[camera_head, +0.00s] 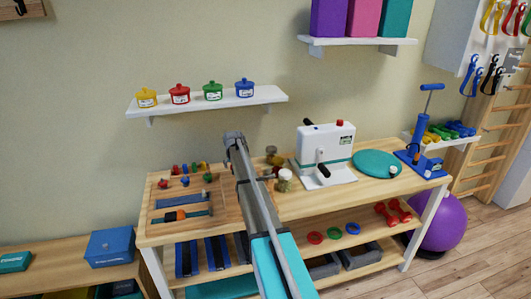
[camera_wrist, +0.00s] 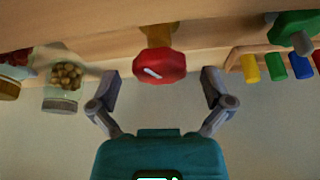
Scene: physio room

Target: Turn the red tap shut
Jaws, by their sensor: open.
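The red tap (camera_wrist: 160,68) is in the middle of the wrist view, a red faceted knob with a pale mark on its face. It sits on a brass-coloured body (camera_wrist: 157,35) that meets the wood. My gripper (camera_wrist: 161,76) is open, with one finger on each side of the red knob. Gaps show between the knob and both fingers, so I see no contact. In the head view my arm covers the middle of the bench, and I cannot make out the red tap or the fingers there.
A glass jar with brown balls (camera_wrist: 63,80) stands beside the tap; a green knob (camera_wrist: 295,28) and coloured pegs (camera_wrist: 275,67) are on the other side. In the head view, a white crank machine (camera_head: 325,152) and a teal disc (camera_head: 377,163) stand on the wooden bench (camera_head: 310,203).

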